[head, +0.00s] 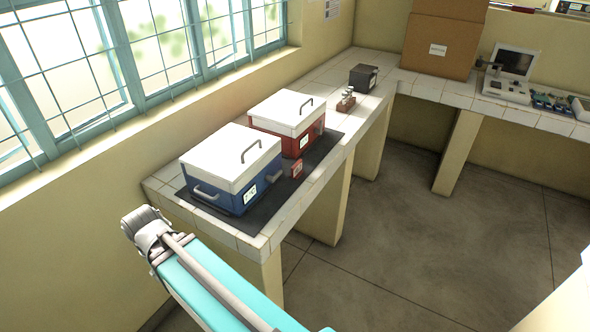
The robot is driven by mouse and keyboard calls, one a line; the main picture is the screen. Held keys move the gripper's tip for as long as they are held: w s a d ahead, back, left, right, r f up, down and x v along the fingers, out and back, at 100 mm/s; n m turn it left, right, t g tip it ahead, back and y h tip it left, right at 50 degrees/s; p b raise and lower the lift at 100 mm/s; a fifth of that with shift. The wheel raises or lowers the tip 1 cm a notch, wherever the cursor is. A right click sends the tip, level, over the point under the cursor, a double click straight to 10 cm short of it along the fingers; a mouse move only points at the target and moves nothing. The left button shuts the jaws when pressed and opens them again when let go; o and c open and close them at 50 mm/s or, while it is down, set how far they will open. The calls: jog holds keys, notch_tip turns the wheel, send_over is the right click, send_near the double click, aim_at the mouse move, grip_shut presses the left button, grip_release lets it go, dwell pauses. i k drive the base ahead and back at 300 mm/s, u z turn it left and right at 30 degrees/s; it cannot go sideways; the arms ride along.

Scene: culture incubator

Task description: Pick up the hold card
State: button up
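A small red card with a pale label (297,169), which looks like the hold card, stands on the dark mat (270,208). It is near the mat's front edge, between the blue box and the red box. The blue box with a white lid (236,190) is on the left, and the red box with a white lid (303,137) is behind it. My arm crosses the lower left of the head view, in front of the counter, but my gripper is not in view.
The tiled counter (255,240) runs along the windowed wall and turns right at the back. A small dark box (364,77) and a small rack (346,99) stand beyond the boxes. A cardboard box (440,48) and an instrument (510,75) are farther back. Floor to the right is clear.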

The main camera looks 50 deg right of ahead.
aim_at(296, 171)
jog(key=z, duration=0.05)
jog(key=k, duration=1.3)
jog(key=z, duration=1.4)
jog(key=i, duration=1)
jog(key=z, duration=0.1)
